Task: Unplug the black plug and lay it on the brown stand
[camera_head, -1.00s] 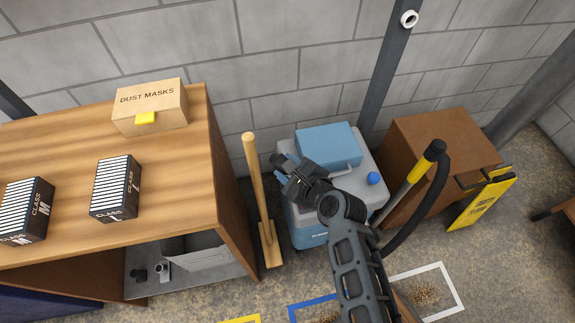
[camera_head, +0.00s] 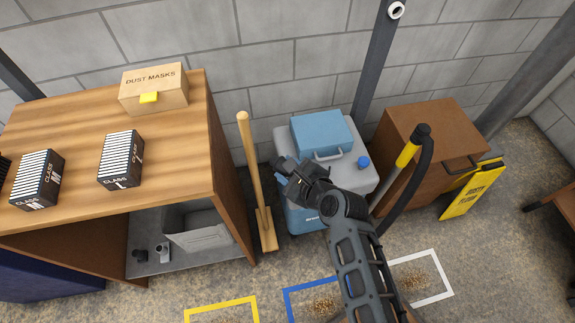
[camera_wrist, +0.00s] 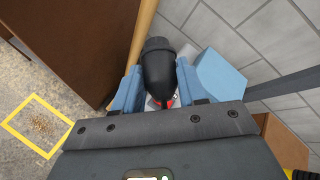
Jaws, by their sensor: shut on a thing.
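The black plug (camera_wrist: 157,68) shows in the wrist view between the two blue fingers of my gripper (camera_wrist: 158,88), which is shut on it. Whether its lower end is in a socket is hidden behind the gripper body. In the head view my gripper (camera_head: 284,174) is over the left side of a grey and blue machine (camera_head: 372,181). The brown stand (camera_head: 425,124) is a brown box to the right of the machine. Its top looks bare.
A wooden-handled tool (camera_head: 251,170) stands between the workbench (camera_head: 80,130) and the machine. A yellow and black handle with a hose (camera_head: 407,152) rises in front of the brown stand. A yellow floor sign (camera_head: 470,192) stands at its right. A steel post (camera_head: 378,75) rises behind.

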